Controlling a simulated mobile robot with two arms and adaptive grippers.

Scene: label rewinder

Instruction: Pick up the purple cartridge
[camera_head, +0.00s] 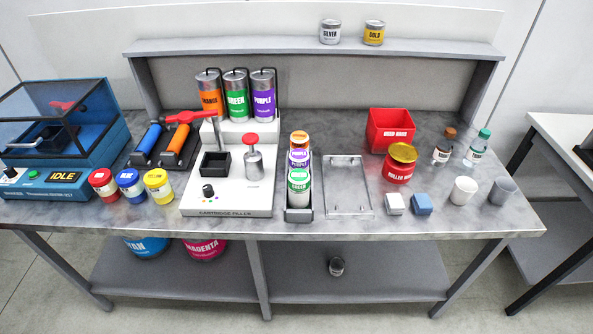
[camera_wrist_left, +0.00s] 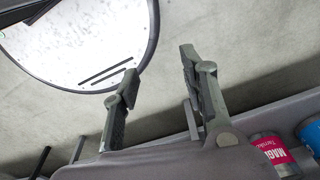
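Two things carry a purple label in the head view. One is a tall metal cylinder with a purple band (camera_head: 264,99), standing upright on the right of a row behind the cartridge filler (camera_head: 230,202). The other is a small purple-labelled can (camera_head: 299,159), in the narrow rack (camera_head: 299,214) between an orange-topped can (camera_head: 299,138) and a green-labelled can (camera_head: 299,181). My left gripper (camera_wrist_left: 160,78) shows only in its wrist view, open and empty, low near the lower shelf, away from both. My right gripper is not in view.
Orange (camera_head: 209,97) and green (camera_head: 237,97) cylinders stand beside the tall purple one. A red-knobbed press (camera_head: 253,160) stands in front. A clear tray (camera_head: 347,187) lies right of the rack. A magenta can (camera_wrist_left: 270,150) is near my left gripper.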

